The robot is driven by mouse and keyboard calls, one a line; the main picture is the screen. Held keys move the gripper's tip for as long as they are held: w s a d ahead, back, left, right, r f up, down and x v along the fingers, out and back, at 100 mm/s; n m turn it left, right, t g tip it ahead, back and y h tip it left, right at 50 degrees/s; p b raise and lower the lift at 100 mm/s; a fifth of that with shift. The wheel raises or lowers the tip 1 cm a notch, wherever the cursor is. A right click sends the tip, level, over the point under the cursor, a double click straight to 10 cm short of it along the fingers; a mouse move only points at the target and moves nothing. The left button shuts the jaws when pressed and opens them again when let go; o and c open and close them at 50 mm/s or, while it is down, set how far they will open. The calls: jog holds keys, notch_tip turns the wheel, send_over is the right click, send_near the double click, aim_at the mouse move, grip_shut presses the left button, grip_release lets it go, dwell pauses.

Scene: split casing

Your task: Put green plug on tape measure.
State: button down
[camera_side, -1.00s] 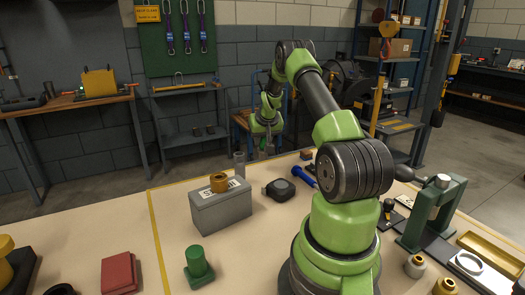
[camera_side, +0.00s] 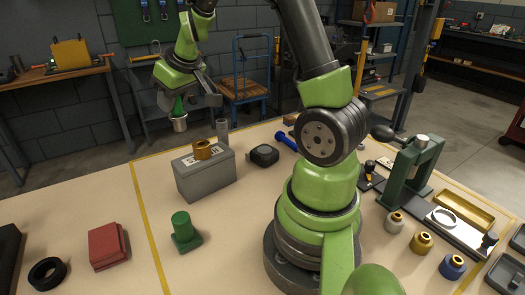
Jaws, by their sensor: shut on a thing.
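My gripper (camera_side: 188,97) is high at the left, beyond the table's back edge in the picture. It is shut on a small plug (camera_side: 180,124) with a silver lower body and a green upper part, pointing down. The fingers partly hide the green part. The tape measure (camera_side: 263,156), black and rounded, lies on the table behind and right of the grey box, below and right of my gripper. Its top is bare. A separate stepped green piece (camera_side: 185,232) stands upright on the table in front of the box.
The grey box (camera_side: 205,178) bears a brass ring (camera_side: 202,150). A grey cylinder (camera_side: 222,131) and a blue tool (camera_side: 286,141) are near the tape measure. A red block (camera_side: 107,246) and a black ring (camera_side: 47,272) lie at left. A green press (camera_side: 412,180) stands right.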

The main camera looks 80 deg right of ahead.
jog(key=s+a+n+y, duration=0.1)
jog(key=s+a+n, duration=0.15)
jog(key=a, duration=0.55)
jog(key=m+g+h, duration=0.4)
jog(key=m+h, duration=0.2)
jog(key=m, duration=0.9)
send_over(263, 149)
notch_tip(263, 149, down, 8)
jog(key=shift+f, duration=2.15)
jog(key=shift+a, duration=0.1)
jog(key=c, duration=0.9)
grip_release()
jog(key=shift+f, duration=0.15)
